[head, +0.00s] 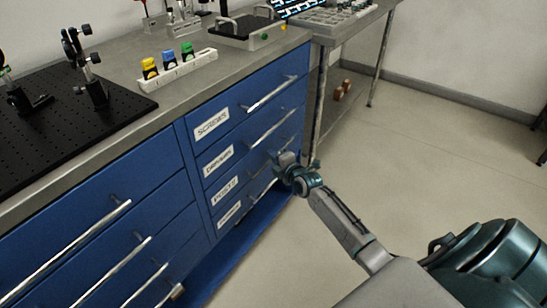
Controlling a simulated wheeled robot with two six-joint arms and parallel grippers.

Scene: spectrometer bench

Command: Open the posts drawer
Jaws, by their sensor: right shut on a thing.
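The posts drawer (226,191) is the third one down in the right-hand column of the blue cabinet, with a white label that seems to read POSTS. Its front looks about flush with the drawers around it. My right gripper (281,161) is at the right end of this drawer's bar handle, shut on it. The gripper and wrist hide that end of the handle. My left gripper is not in view.
The screws drawer (212,124) and another labelled drawer (219,160) are above, with a fourth (229,215) below. Bar handles stick out from the left column (85,235). The floor (430,160) to the right is clear.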

